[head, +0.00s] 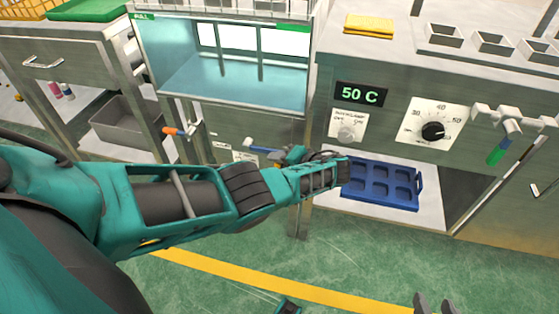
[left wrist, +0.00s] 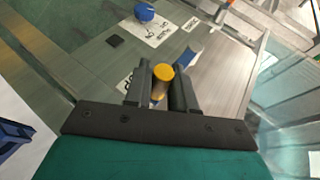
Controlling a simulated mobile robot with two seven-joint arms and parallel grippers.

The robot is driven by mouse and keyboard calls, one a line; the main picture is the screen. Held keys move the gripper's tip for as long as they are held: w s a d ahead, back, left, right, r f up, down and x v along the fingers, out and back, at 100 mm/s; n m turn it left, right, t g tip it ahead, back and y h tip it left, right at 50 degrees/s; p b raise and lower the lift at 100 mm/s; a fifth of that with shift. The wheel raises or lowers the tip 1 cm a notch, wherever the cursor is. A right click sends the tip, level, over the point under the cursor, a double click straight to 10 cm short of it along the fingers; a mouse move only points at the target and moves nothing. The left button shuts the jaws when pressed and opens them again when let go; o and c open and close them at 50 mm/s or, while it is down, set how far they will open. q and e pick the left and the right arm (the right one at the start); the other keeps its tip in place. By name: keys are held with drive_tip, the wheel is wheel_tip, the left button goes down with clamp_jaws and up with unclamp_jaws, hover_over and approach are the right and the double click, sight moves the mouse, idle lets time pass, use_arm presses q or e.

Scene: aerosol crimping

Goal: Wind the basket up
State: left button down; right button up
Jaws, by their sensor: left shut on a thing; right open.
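My left gripper (head: 293,154) is at the front of the glass-walled water tank (head: 205,127), beside a blue lever-like part (head: 264,150). In the left wrist view, its two dark fingers (left wrist: 162,92) are shut on a yellow round knob (left wrist: 163,72). A blue part (left wrist: 187,57) shows just behind the knob. Dark upright bars (head: 260,58) show inside the tank; I cannot make out a basket clearly. My right gripper (head: 435,304) is open and empty at the bottom edge of the head view.
An orange-handled valve (head: 178,131) stands left of my gripper. A grey bin (head: 127,122) is at the left. The floor in front is clear.

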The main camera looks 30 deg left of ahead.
use_arm(q)
drive_tip(key=shift+s+f, duration=0.15)
drive_tip(key=shift+f, duration=0.1)
drive_tip(key=c, duration=1.3)
unclamp_jaws()
drive_tip(key=shift+o, duration=1.3)
use_arm(e)
drive_tip(key=shift+f, duration=0.25)
use_arm(q)
drive_tip(key=p+v, duration=0.3)
drive_tip(key=v, duration=0.9)
drive_tip(key=shift+d+r, duration=0.25)
drive_tip(key=shift+d, duration=0.1)
use_arm(e)
drive_tip(key=shift+s+d+r, duration=0.1)
drive_tip(key=shift+d+r, duration=0.15)
drive_tip(key=shift+r, duration=0.2)
drive_tip(key=shift+s+d+r, duration=0.1)
drive_tip(key=shift+d+r, duration=0.15)
drive_tip(key=shift+r, duration=0.2)
drive_tip(key=shift+r, duration=0.1)
